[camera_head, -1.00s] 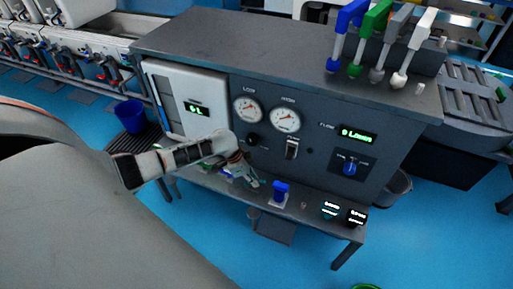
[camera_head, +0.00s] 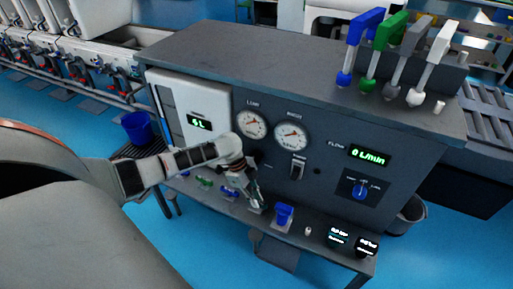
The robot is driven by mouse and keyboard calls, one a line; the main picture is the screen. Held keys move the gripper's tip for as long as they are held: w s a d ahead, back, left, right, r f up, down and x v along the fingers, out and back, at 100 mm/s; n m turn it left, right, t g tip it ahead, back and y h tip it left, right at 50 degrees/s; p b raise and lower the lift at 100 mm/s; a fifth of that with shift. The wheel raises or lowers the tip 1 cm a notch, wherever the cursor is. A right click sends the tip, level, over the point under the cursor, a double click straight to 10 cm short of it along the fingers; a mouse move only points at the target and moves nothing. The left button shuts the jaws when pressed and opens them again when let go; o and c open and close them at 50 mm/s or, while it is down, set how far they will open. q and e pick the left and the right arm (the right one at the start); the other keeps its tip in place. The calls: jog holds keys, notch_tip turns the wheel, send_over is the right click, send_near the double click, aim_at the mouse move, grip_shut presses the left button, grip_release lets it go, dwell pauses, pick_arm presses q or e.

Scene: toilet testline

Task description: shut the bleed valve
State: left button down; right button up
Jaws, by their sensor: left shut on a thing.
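The dark test bench (camera_head: 330,135) carries a sloping panel with two round gauges, and a ledge runs below it. My left gripper (camera_head: 255,200) reaches in from the left and points down at the ledge. It is shut on a small fitting there, mostly hidden by the fingers; I cannot tell whether that is the bleed valve. A blue valve (camera_head: 230,191) and a green valve (camera_head: 206,182) sit on the ledge to its left. A black knob (camera_head: 258,157) on the panel is partly behind my wrist. My right gripper is not in view.
Two small black displays (camera_head: 339,237) are farther right. The flow display (camera_head: 369,156) reads 0 L/min. Several coloured handles (camera_head: 364,40) stand on the bench top. Blue floor is open in front.

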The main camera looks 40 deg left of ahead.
pick_arm(q)
jog(key=shift+s+f, duration=0.15)
jog(key=shift+f, duration=0.05)
jog(key=c, duration=2)
grip_release()
jog(key=shift+r, duration=0.1)
jog(key=shift+r, duration=0.1)
jog(key=v, duration=1.1)
jog(key=shift+a+r, duration=0.2)
jog(key=shift+r, duration=0.15)
